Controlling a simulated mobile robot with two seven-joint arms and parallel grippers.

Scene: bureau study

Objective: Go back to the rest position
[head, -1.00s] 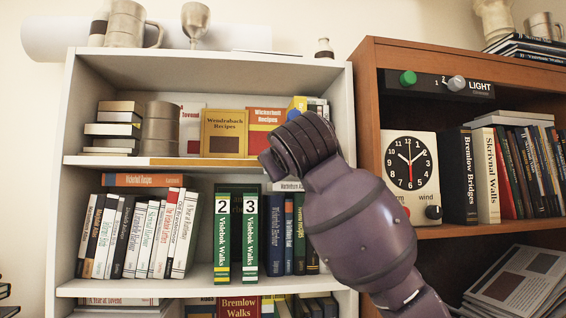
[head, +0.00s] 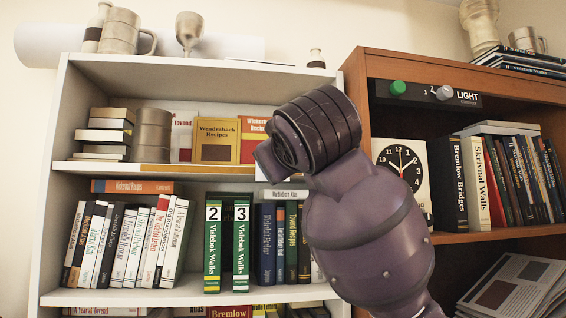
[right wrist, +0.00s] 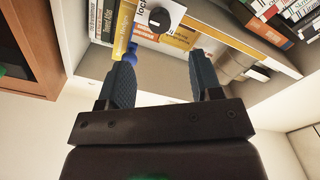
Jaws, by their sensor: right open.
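My right arm fills the lower right middle of the head view, in front of the gap between the white shelf and the brown cabinet. Its gripper is hidden behind the wrist there. In the right wrist view my right gripper (right wrist: 163,72) has its two dark fingers well apart, with nothing held between them. Beyond the fingertips are a white panel with a black knob (right wrist: 159,20) and books on a shelf. My left gripper is in neither view.
The white bookshelf (head: 100,168) stands at left with books, including green volumes 2 (head: 213,245) and 3 (head: 241,245). The brown cabinet (head: 455,59) at right holds a clock (head: 400,160), a LIGHT panel (head: 425,94) and books. Its side (right wrist: 30,45) shows in the right wrist view.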

